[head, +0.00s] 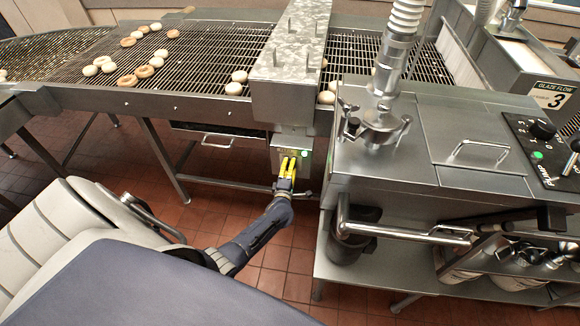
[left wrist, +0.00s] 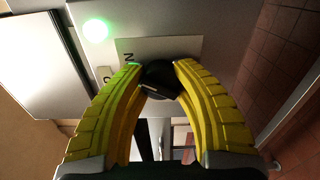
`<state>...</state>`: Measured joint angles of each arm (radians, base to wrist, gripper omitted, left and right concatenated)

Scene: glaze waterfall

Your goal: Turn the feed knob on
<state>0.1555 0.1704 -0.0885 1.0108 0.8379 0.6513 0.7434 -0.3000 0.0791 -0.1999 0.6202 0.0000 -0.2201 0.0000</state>
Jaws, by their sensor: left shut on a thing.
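The feed knob (left wrist: 160,82) is black and sits on a pale plate on the metal housing, seen in the left wrist view. My left gripper (left wrist: 160,72) has its yellow fingers around the knob, with the tips at its two sides, shut on it. In the head view the left gripper (head: 288,165) reaches the small control box under the conveyor's box-shaped hood, and its fingers hide the knob there. A green light (left wrist: 95,29) glows beside the plate; it also shows in the head view (head: 304,154). My right gripper is not in view.
A wire-mesh conveyor (head: 200,60) carries several doughnuts under the metal hood (head: 290,60). A steel tank (head: 400,150) with pipes and a handrail stands close to the right of the gripper. A panel with black knobs (head: 543,130) is at the far right.

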